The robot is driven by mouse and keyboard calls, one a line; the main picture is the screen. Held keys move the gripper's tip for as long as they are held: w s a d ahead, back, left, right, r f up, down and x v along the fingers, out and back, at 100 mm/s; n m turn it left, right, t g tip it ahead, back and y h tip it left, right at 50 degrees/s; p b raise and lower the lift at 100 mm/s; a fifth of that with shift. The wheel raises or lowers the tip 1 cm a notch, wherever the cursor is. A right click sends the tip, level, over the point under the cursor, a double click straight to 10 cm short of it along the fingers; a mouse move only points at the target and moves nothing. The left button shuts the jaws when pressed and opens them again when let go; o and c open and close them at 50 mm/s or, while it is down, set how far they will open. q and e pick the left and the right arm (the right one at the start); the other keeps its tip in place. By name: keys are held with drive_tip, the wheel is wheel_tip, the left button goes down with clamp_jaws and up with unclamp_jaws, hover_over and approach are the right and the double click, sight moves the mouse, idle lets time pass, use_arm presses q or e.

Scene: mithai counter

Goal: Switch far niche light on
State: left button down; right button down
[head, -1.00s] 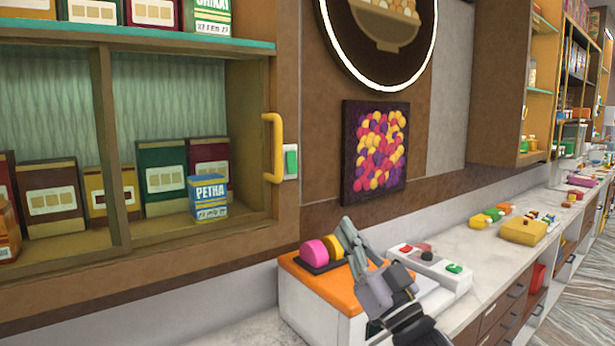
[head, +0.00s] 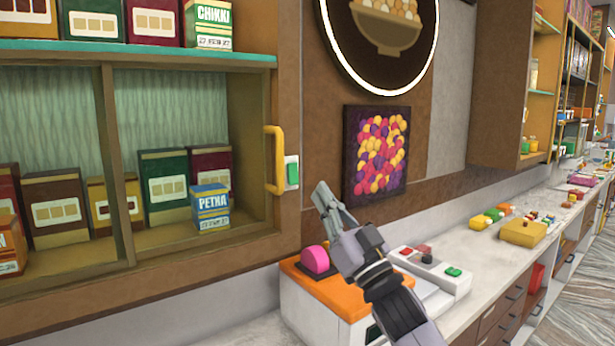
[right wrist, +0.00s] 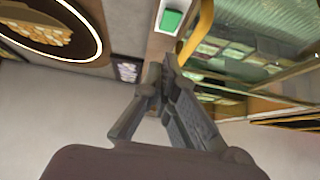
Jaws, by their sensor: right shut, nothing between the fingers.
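A small wall switch with a green rocker on a white plate (head: 292,172) sits on the brown frame, right beside the yellow handle (head: 274,160) of the glazed niche (head: 240,150). In the right wrist view the green switch (right wrist: 172,20) is near the top, with the yellow handle (right wrist: 200,30) right of it. My right gripper (head: 322,192) is shut and empty, below and to the right of the switch, apart from it in the picture. In the right wrist view its fingertips (right wrist: 163,66) point toward the switch. My left gripper is out of view.
Boxes of sweets, including a blue PETHA box (head: 210,207), stand in the niche. Below my right arm is an orange-topped white unit (head: 330,295) with a pink piece (head: 315,260) and a button panel (head: 432,268). A candy picture (head: 377,150) hangs to the right.

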sight(295, 168)
drive_tip(key=shift+w+a+r+p, duration=0.15)
drive_tip(key=shift+w+a+p, duration=0.2)
drive_tip(key=shift+w+a, duration=0.35)
drive_tip(key=shift+w+a+r+p, duration=0.2)
drive_tip(key=shift+w+a+p, duration=0.2)
drive_tip(key=shift+w, duration=0.45)
drive_tip(key=shift+w+a+r+p, duration=0.15)
drive_tip(key=shift+w+a+p, duration=0.15)
drive_tip(key=shift+w+a, duration=0.4)
drive_tip(key=shift+w+d, duration=0.1)
drive_tip(key=shift+f, duration=0.1)
